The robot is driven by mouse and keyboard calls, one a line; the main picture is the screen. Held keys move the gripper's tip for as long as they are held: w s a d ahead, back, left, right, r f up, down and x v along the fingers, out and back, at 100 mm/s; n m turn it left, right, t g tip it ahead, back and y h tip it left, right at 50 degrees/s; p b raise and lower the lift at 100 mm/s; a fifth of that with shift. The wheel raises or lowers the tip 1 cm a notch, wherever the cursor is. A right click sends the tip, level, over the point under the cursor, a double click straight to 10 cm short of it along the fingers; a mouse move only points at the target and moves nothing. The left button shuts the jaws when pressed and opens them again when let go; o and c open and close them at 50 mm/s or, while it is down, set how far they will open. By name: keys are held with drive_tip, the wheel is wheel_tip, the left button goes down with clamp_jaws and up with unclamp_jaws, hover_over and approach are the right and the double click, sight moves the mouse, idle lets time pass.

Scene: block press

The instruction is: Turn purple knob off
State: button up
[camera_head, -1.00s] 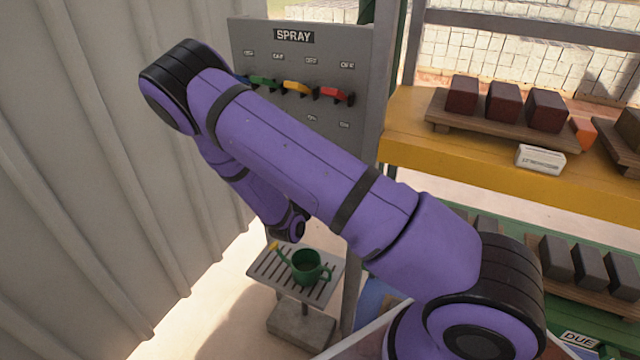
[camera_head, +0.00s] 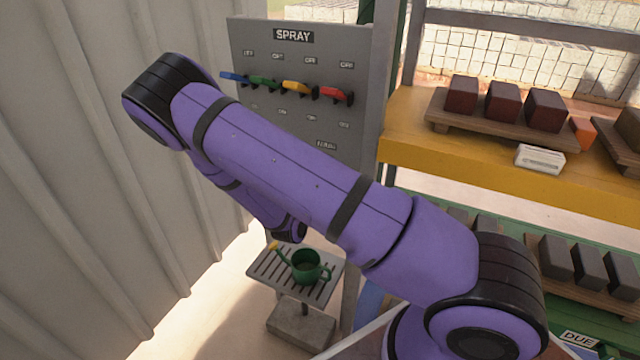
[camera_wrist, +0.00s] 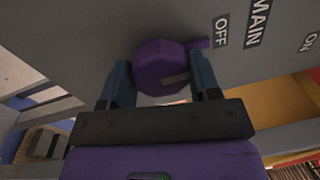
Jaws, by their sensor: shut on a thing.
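The purple knob (camera_wrist: 160,64) is on the grey panel, in the wrist view, with a pointer tab at its upper right side toward the OFF label (camera_wrist: 222,30). My gripper (camera_wrist: 162,80) has one finger on each side of the knob and is shut on it. A MAIN label (camera_wrist: 259,22) is beside OFF, and an ON label (camera_wrist: 310,42) is farther right. In the head view my arm hides the knob and the gripper; the grey SPRAY panel (camera_head: 345,30) shows behind it.
Blue (camera_head: 233,77), green (camera_head: 263,83), yellow (camera_head: 297,88) and red (camera_head: 335,94) levers line the panel. A ribbed wall (camera_head: 60,150) is at left. A yellow shelf (camera_head: 420,155) with dark blocks is at right. A green watering can (camera_head: 308,268) stands on a slatted stand below.

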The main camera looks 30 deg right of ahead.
drive_tip(key=o, duration=0.9)
drive_tip(key=shift+a, duration=0.1)
drive_tip(key=v, duration=1)
drive_tip(key=shift+s+a, duration=0.2)
drive_tip(key=shift+a, duration=0.15)
